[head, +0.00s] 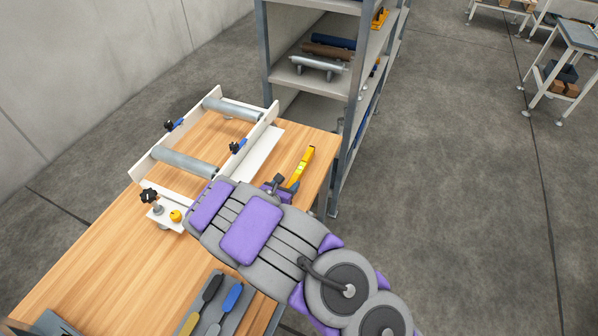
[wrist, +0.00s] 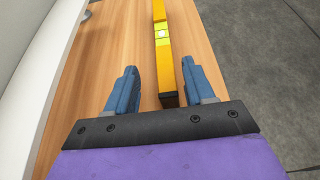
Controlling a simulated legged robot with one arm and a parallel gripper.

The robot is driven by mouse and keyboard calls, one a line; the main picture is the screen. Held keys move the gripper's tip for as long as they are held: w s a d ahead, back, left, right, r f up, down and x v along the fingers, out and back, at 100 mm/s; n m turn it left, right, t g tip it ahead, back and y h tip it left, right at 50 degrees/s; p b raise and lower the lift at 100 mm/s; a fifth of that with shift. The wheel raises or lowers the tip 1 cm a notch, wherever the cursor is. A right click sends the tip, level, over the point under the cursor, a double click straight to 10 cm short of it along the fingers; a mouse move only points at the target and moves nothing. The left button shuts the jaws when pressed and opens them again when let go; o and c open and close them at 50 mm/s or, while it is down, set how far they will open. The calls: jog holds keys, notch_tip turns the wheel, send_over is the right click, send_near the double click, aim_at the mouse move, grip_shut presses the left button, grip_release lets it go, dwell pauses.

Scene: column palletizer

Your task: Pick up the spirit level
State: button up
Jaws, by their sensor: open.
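The yellow spirit level (head: 301,166) lies on the wooden table near its right edge, just beyond the end of my arm in the head view. In the wrist view the spirit level (wrist: 162,50) runs lengthwise away from me, with a pale vial in its upper part and a dark near end. My gripper (wrist: 157,82) is open, and its two blue fingers stand on either side of the level's near end, closer on the right. I see no finger touching it. In the head view my arm hides most of the gripper.
A white roller frame (head: 186,163) with black and blue knobs stands on the wooden table (head: 110,250), left of the level. A shelf unit (head: 345,115) stands behind the table. A grey tray (head: 203,290) with tools lies at the front. Open floor is on the right.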

aim_at(292, 181)
jog(key=x, duration=0.3)
jog(key=b+x, duration=0.1)
jog(key=shift+d+f, duration=0.35)
jog(key=shift+d, duration=0.05)
jog(key=shift+w+a, duration=0.15)
jog(key=shift+w, duration=0.2)
jog(key=c, duration=0.6)
jog(key=shift+s, duration=0.1)
grip_shut()
